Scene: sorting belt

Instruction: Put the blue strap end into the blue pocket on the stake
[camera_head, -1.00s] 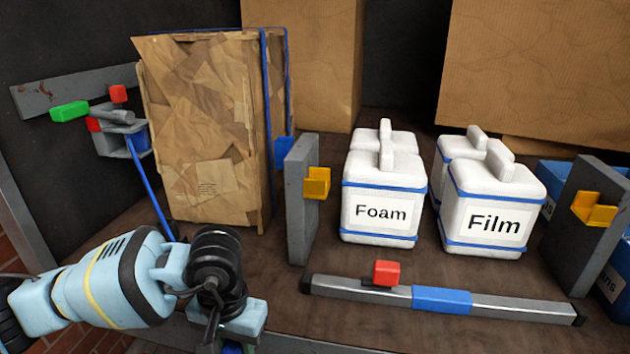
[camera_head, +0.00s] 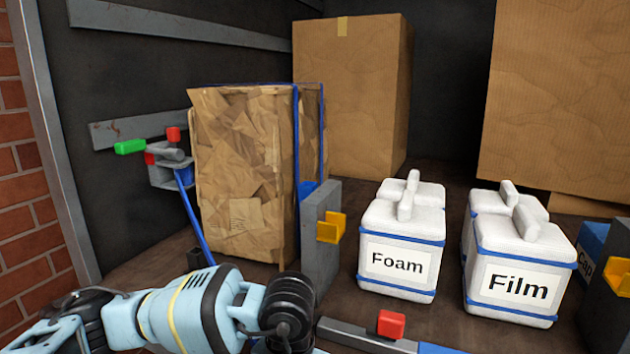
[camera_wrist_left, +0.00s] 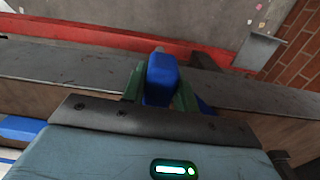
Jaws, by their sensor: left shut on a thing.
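In the left wrist view, my left gripper (camera_wrist_left: 160,92) has its green fingers shut on the blue strap end (camera_wrist_left: 161,78). In the head view, my left wrist is at the bottom centre; the fingers and strap end are out of sight there. The blue strap (camera_head: 196,219) runs down from a ratchet (camera_head: 172,172) on the left wall and passes out of sight behind my arm. The grey stake (camera_head: 320,262) stands right of the wrapped parcel, with a yellow bracket (camera_head: 331,227). A blue part, apparently the pocket (camera_head: 305,190), shows behind its left edge. My right gripper is not in view.
The wrapped parcel (camera_head: 240,175) stands between the ratchet and the stake. White Foam (camera_head: 400,245) and Film (camera_head: 518,270) containers stand to the right. A grey bar (camera_head: 365,337) with a red block (camera_head: 391,323) lies in front. Large cartons (camera_head: 350,95) stand behind.

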